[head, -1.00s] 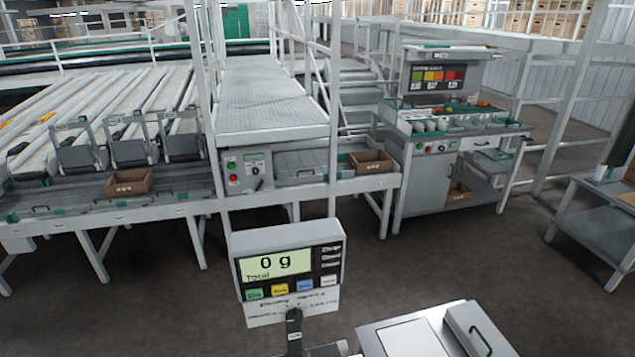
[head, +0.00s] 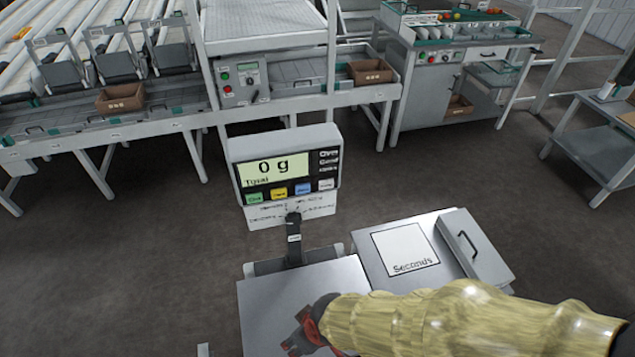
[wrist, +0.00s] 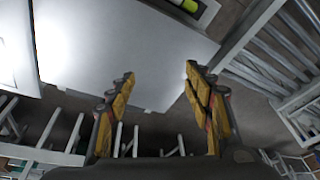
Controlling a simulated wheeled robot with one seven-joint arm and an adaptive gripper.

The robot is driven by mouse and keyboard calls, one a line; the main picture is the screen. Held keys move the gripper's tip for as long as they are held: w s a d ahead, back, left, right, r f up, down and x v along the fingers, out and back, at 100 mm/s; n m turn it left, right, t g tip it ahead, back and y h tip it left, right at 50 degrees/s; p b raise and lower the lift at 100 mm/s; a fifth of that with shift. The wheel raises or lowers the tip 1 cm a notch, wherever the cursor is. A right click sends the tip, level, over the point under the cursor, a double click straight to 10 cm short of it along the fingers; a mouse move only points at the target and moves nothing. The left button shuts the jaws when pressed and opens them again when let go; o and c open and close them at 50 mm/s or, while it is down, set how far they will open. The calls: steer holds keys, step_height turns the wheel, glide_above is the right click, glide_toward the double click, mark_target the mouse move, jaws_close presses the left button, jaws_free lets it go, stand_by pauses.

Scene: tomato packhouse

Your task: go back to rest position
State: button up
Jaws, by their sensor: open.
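My gripper (wrist: 158,88) is open and empty in the wrist view, its two yellow-padded fingers spread apart. Beyond them is a plain pale flat surface with nothing on it. In the head view my arm in a yellowish sleeve reaches in from the lower right. My gripper (head: 305,335) shows there as a dark red and grey end over the bare metal scale plate (head: 265,300). Its fingertips are partly cut off or hidden in that view.
The scale display (head: 285,168) reads 0 g on a post behind the plate. A conveyor with a cardboard box (head: 120,98), a sorting station (head: 425,95) and a side table (head: 600,145) stand beyond open floor.

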steer(key=w+d+r+m+t+h, duration=0.1)
steer(key=d+r+m, duration=0.3)
steer(key=d+r, duration=0.7)
steer(key=w+d+r+m+t+h, duration=0.1)
steer(key=d+r+m, duration=0.3)
steer(key=d+r, duration=0.7)
step_height(320, 180, up, 5)
steer(key=shift+w+d+f+m+t+h, duration=0.1)
steer(key=shift+w+d+m+t+h, duration=0.15)
steer(key=shift+w+t, duration=0.45)
steer(key=shift+s+a, duration=0.1)
steer(key=shift+s, duration=0.05)
steer(key=shift+c, duration=0.6)
